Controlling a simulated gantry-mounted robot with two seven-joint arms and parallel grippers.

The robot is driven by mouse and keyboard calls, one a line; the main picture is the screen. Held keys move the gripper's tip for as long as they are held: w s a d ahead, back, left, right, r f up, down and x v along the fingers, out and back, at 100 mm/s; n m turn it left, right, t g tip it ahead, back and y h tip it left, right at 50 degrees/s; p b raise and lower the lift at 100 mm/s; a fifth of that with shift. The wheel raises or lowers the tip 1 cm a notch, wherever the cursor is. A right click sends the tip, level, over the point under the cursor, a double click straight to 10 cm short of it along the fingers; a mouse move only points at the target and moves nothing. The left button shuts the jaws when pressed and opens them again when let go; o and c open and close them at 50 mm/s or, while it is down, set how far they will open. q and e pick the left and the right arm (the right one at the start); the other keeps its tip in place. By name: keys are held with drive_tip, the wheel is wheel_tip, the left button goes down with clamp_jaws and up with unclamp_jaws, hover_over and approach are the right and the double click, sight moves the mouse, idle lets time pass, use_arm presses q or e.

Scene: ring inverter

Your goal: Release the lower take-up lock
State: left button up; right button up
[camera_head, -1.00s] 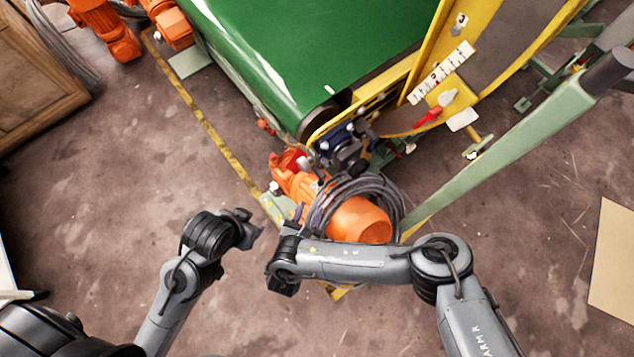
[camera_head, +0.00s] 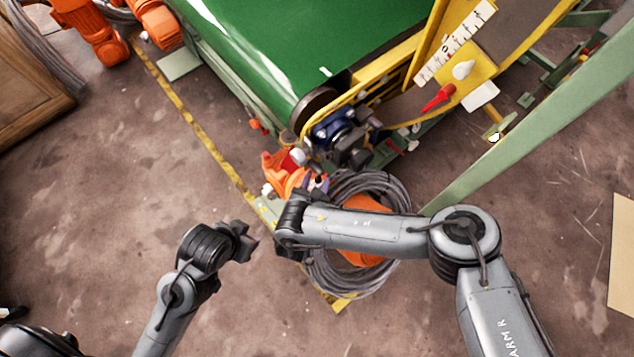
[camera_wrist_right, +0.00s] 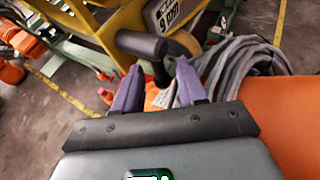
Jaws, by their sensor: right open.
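A black T-shaped handle (camera_wrist_right: 142,44) stands in front of the right fingers in the right wrist view. Its stem drops toward the gap between them, and I cannot tell whether they touch. I cannot tell for certain that it is the lower take-up lock. In the head view, a dark fitting (camera_head: 352,156) sits below the green belt's roller end. My right gripper (camera_wrist_right: 158,90) is open, its purple fingers apart; it also shows in the head view (camera_head: 319,184), beside the orange motor. My left gripper (camera_head: 250,243) hangs over the floor, its jaw state unclear.
A red handle (camera_head: 438,98) and a white scale (camera_head: 455,42) are on the yellow frame. A green beam (camera_head: 530,140) slants at right. Floor at left is open.

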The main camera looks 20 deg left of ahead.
drive_tip(key=shift+w, duration=0.25)
clamp_jaws()
drive_tip(key=shift+s+g, duration=0.1)
drive_tip(key=shift+g, duration=0.2)
drive_tip(key=shift+s+a+r+m+g+y+p, duration=0.1)
drive_tip(key=shift+s+r+m+g+y+p, duration=0.25)
drive_tip(key=shift+g, duration=0.5)
drive_tip(key=shift+a+r+m+g+y+p, duration=0.15)
drive_tip(key=shift+m+g+y, duration=0.3)
drive_tip(key=shift+g, duration=0.35)
drive_tip(key=shift+s+a+r+m+g+y+p, duration=0.1)
drive_tip(key=shift+s+m+g+y+p, duration=0.25)
drive_tip(key=shift+g, duration=0.5)
drive_tip(key=shift+w, duration=0.15)
